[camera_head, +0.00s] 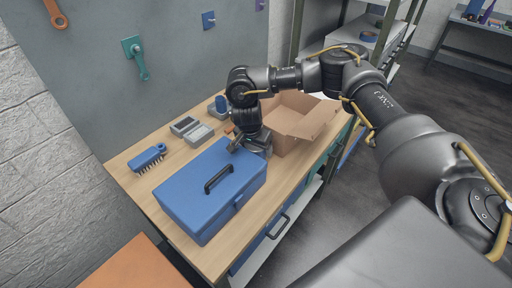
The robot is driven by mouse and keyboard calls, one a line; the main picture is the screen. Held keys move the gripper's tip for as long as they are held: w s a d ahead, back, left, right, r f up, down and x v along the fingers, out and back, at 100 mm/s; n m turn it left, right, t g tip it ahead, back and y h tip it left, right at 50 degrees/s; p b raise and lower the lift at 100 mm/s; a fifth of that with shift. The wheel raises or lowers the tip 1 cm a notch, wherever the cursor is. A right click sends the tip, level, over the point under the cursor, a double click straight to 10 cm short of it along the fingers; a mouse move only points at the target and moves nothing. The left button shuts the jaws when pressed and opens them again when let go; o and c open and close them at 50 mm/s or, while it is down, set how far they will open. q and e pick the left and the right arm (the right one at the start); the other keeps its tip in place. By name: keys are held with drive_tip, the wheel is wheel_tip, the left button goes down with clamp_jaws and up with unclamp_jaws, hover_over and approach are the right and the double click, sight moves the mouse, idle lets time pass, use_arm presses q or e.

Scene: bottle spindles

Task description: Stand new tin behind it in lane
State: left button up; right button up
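No tin that I can identify and no clear lane show in the head view. A small blue cylinder (221,103) stands upright in a grey holder at the back of the wooden workbench (118,161), left of my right arm; I cannot tell if it is a tin. My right gripper (236,147) points down at the back right corner of a blue toolbox (207,190), close to an open cardboard box (297,122). Its fingers are small and partly hidden, so I cannot tell if they are open or hold anything. My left gripper is out of view.
A blue brush (148,157) lies at the bench's left. Grey trays (197,133) sit behind the toolbox. Tools hang on the grey back panel (185,55). Shelving (385,50) stands behind my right arm.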

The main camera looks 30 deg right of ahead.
drive_tip(key=shift+o, duration=0.7)
drive_tip(key=shift+r, duration=0.1)
drive_tip(key=shift+r+p, duration=0.3)
drive_tip(key=b+v, duration=0.1)
drive_tip(key=v, duration=1)
drive_tip(key=shift+r, duration=0.2)
drive_tip(key=shift+s+a+r, duration=0.1)
drive_tip(key=shift+a+r, duration=0.05)
